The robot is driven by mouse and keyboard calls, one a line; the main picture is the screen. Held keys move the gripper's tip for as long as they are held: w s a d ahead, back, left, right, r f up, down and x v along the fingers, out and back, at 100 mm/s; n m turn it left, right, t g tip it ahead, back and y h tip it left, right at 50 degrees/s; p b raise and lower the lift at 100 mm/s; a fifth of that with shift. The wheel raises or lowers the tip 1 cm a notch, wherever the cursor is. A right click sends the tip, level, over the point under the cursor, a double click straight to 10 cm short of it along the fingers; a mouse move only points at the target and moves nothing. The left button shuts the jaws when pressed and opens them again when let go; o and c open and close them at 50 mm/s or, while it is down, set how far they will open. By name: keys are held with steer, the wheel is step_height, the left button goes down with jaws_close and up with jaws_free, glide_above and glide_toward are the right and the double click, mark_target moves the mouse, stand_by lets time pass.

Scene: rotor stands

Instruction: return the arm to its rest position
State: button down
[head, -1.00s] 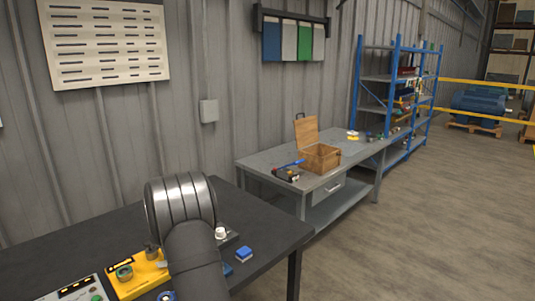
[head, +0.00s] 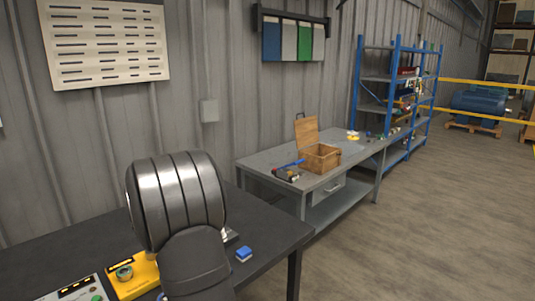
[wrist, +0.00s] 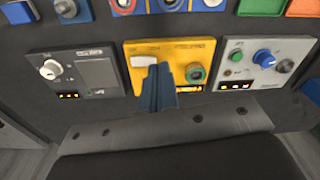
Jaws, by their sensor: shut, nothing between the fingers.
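My gripper (wrist: 155,85) shows in the wrist view as dark blue fingers held together, with nothing between them. It is in front of the lower part of a yellow panel box (wrist: 140,50) and hides some of it. I cannot tell the height between them. In the head view my grey arm (head: 180,205) rises over the dark table (head: 270,228), and the gripper itself is out of sight there. The yellow box also shows in the head view (head: 130,282), partly behind the arm.
A grey-white panel (wrist: 265,62) and a dark grey panel (wrist: 72,72) flank the yellow box. Several coloured parts line the top of the wrist view. A blue block (head: 244,253) lies on the dark table. A workbench (head: 265,160) with an open wooden box (head: 320,158) stands beyond.

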steer(key=shift+s+d+r+m, duration=0.15)
steer(key=shift+s+r+m, duration=0.1)
steer(key=shift+s, duration=0.35)
steer(key=shift+s+d+r+m, duration=0.15)
steer(key=shift+s+r+m, duration=0.1)
steer(key=shift+s, duration=0.3)
steer(key=shift+f, duration=0.1)
